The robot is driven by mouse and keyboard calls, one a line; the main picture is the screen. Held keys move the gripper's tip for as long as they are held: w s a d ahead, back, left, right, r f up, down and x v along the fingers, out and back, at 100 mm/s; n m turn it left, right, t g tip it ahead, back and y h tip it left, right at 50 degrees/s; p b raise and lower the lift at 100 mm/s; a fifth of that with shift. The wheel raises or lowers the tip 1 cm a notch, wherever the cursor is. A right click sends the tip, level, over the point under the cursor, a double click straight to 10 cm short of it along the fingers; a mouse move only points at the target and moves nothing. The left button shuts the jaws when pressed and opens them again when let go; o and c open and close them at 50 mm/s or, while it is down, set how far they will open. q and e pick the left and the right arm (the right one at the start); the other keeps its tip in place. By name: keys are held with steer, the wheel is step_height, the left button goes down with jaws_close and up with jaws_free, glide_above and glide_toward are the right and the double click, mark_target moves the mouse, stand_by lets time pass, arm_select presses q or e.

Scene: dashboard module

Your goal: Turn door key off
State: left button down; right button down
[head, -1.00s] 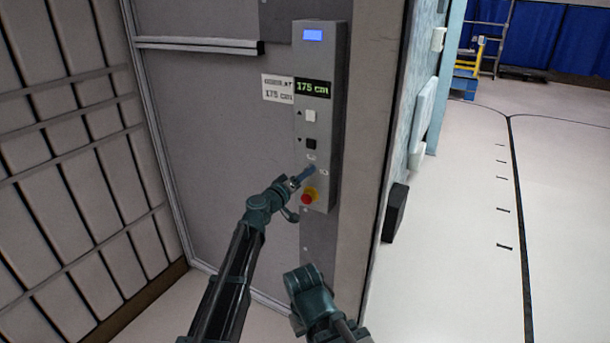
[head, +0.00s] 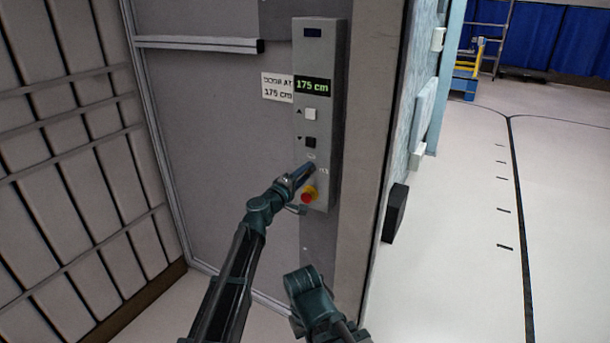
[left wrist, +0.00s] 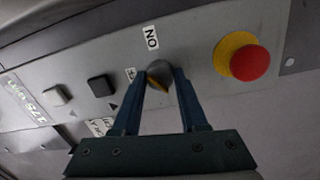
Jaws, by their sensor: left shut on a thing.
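The door key is a dark round knob (left wrist: 159,73) with an orange-yellow mark, on the grey control panel (head: 328,50). In the left wrist view it sits between the two blue fingers of my left gripper (left wrist: 164,85), which is shut on it. A label reading ON is beside the knob, and a smaller label, partly hidden, is to its left. In the head view my left gripper (head: 304,174) reaches the lower panel and hides the key. The panel's top indicator window (head: 312,33) is dark. My right arm shows at the bottom, its fingers not visible.
A red emergency button on a yellow base (head: 308,196) is just below my left gripper. A white button (head: 310,114), a black button (head: 310,142) and a display reading 175 cm (head: 313,86) are above. Open floor lies to the right.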

arm_select(q)
steer(key=n, duration=0.6)
steer(key=shift+t, duration=0.3)
steer(key=n, duration=0.5)
steer(key=shift+b, duration=0.3)
steer(key=shift+n, duration=0.4)
steer(key=shift+c, duration=2.2)
jaws_free()
steer(key=shift+s, duration=0.15)
steer(key=b+v, duration=0.1)
steer(key=v, duration=1.2)
steer(key=shift+s, duration=0.35)
